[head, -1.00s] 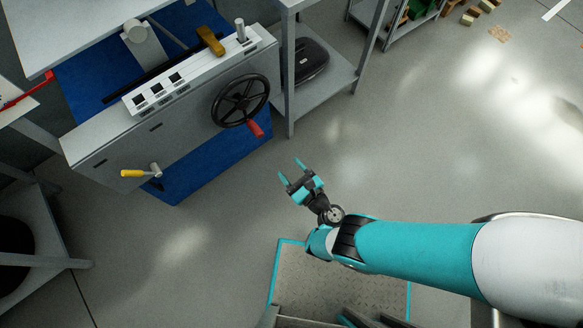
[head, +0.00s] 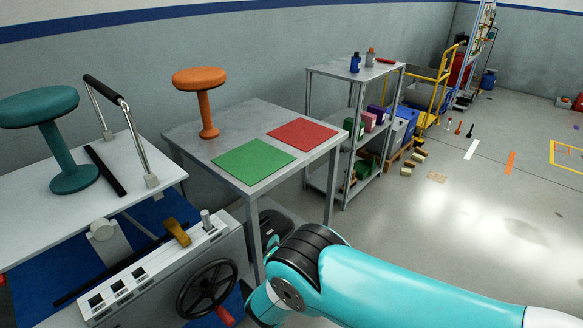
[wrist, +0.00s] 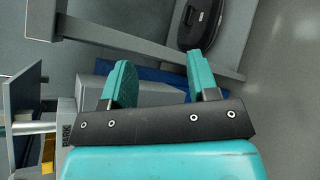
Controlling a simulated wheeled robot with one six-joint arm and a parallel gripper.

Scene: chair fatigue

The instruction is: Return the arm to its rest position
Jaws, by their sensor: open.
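My gripper (wrist: 160,88) shows in the wrist view with its two teal fingers spread apart and nothing between them. Beyond the fingers lie the grey machine's side and blue panel (wrist: 152,73), a table leg and a dark case (wrist: 201,22). In the head view my teal and black arm crosses the lower right, bent at a black joint, and its gripper end is out of frame. I cannot tell the gap between the fingers and the machine.
The machine (head: 160,272) with its black handwheel (head: 207,288) stands at lower left, a teal stool (head: 54,135) on its top. A table (head: 184,142) holds an orange stool (head: 204,98), green mat (head: 252,161) and red mat (head: 302,134). A shelf (head: 350,78) stands behind.

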